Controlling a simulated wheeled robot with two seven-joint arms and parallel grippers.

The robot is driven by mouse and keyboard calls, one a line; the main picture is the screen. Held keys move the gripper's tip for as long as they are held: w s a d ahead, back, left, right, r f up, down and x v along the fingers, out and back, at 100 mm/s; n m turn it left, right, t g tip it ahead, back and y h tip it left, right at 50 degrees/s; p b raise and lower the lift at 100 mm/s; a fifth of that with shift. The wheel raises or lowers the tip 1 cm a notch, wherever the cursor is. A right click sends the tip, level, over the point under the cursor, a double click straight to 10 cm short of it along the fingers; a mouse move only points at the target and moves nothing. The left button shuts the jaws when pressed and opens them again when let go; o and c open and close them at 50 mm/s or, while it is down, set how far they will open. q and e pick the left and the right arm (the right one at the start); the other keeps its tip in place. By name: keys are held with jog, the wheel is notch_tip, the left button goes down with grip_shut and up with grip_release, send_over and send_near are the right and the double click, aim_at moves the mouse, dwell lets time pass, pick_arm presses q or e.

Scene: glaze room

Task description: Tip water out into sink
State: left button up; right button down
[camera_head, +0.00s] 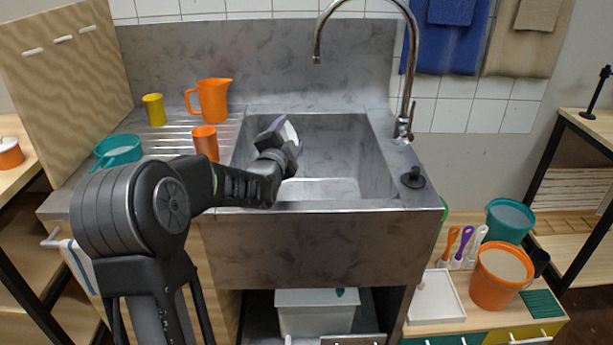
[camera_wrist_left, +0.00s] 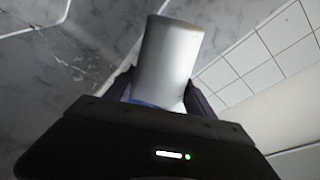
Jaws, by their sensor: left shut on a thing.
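My left gripper (camera_head: 281,138) is over the left part of the grey stone sink (camera_head: 345,150). It is shut on a white, cylinder-shaped vessel, probably a cup (camera_wrist_left: 170,62). In the head view only a pale sliver of the cup (camera_head: 290,131) shows past my fingers. In the left wrist view the cup stands out between the dark fingers, leaning slightly, with some blue near its lower end. Its mouth and any water in it are hidden. A wet-looking patch marks the grey wall in the left wrist view. My right gripper is out of view.
A chrome tap (camera_head: 404,120) arches over the sink's right side; a black knob (camera_head: 413,178) sits on the rim. Left of the basin, the drainer holds an orange jug (camera_head: 213,100), a yellow cup (camera_head: 154,109), an orange cup (camera_head: 205,143) and a teal pan (camera_head: 118,150).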

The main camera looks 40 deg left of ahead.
pick_arm(q)
jog(key=shift+w+d+f+m+p, duration=0.25)
jog(key=shift+w+m+p, duration=0.15)
jog(key=shift+p, duration=0.15)
jog(key=shift+d+f+m+p, duration=0.4)
jog(key=shift+m+p, duration=0.1)
jog(key=shift+p, duration=0.3)
jog(key=shift+w+d+f+m+g+p, duration=0.35)
jog(key=shift+d+f+m+p, duration=0.3)
jog(key=shift+p, duration=0.4)
jog(key=shift+w+a+r+m, duration=0.15)
jog(key=shift+a+m, duration=0.05)
jog(key=shift+m, duration=0.15)
jog(key=shift+s+m+p, duration=0.4)
jog(key=shift+p, duration=0.15)
dwell(0.4)
